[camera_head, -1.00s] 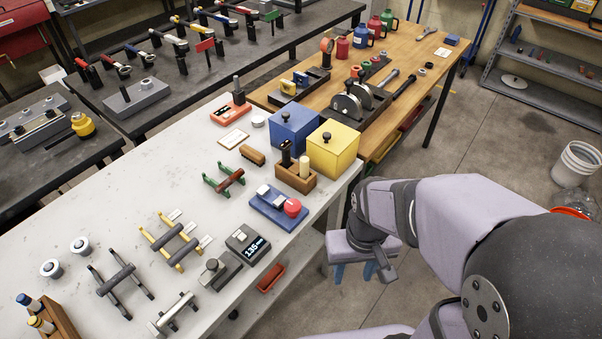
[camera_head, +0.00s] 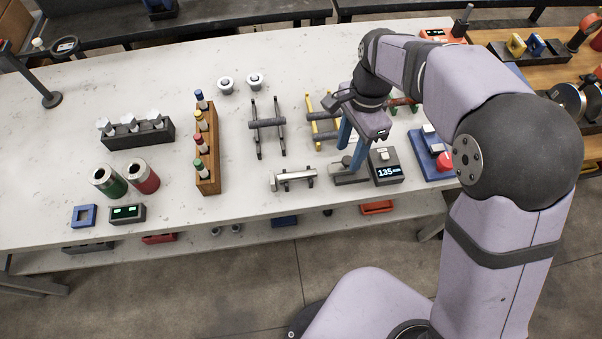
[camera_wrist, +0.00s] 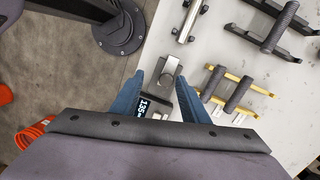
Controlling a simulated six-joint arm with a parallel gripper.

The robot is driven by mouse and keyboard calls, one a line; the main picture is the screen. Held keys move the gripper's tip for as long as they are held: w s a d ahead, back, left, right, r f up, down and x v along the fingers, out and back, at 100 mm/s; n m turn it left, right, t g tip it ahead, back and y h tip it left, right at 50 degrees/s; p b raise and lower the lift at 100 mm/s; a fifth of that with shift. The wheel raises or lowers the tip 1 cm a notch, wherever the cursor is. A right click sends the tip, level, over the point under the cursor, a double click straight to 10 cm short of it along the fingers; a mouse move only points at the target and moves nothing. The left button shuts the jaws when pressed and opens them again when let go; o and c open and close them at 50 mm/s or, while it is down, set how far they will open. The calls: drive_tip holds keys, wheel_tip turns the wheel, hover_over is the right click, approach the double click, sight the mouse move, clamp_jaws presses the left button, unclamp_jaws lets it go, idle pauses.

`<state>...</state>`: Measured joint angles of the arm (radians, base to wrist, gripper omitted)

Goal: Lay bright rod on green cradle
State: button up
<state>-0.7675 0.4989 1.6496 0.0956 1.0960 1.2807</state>
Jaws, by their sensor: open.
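A bright silvery rod (camera_head: 297,176) lies across a low stand near the bench's front edge. It also shows at the top of the wrist view (camera_wrist: 187,20). The green cradle (camera_head: 404,104) is mostly hidden behind my arm; a reddish-brown rod lay on it in the earlier view. My gripper (camera_head: 350,150) is open and empty, pointing down to the right of the bright rod.
A yellow cradle (camera_head: 312,104) with dark rods and a dark cradle (camera_head: 256,140) with one dark rod stand behind the bright rod. A display reading 135 (camera_head: 387,168) is close to my gripper. A wooden rack (camera_head: 207,180) stands left. Bench surface is clear between these.

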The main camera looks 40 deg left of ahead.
drive_tip(key=m, duration=0.2)
approach(297, 173)
drive_tip(key=f, duration=0.1)
drive_tip(key=shift+s+d+f+p, duration=0.15)
drive_tip(key=shift+f+p, duration=0.4)
drive_tip(key=shift+f, duration=0.7)
drive_tip(key=shift+s+a+f+p, duration=0.15)
drive_tip(key=shift+f+p, duration=0.4)
drive_tip(key=shift+f, duration=0.65)
drive_tip(key=shift+s+d+f+p, duration=0.15)
drive_tip(key=shift+f+p, duration=0.4)
drive_tip(key=shift+f, duration=0.7)
clamp_jaws()
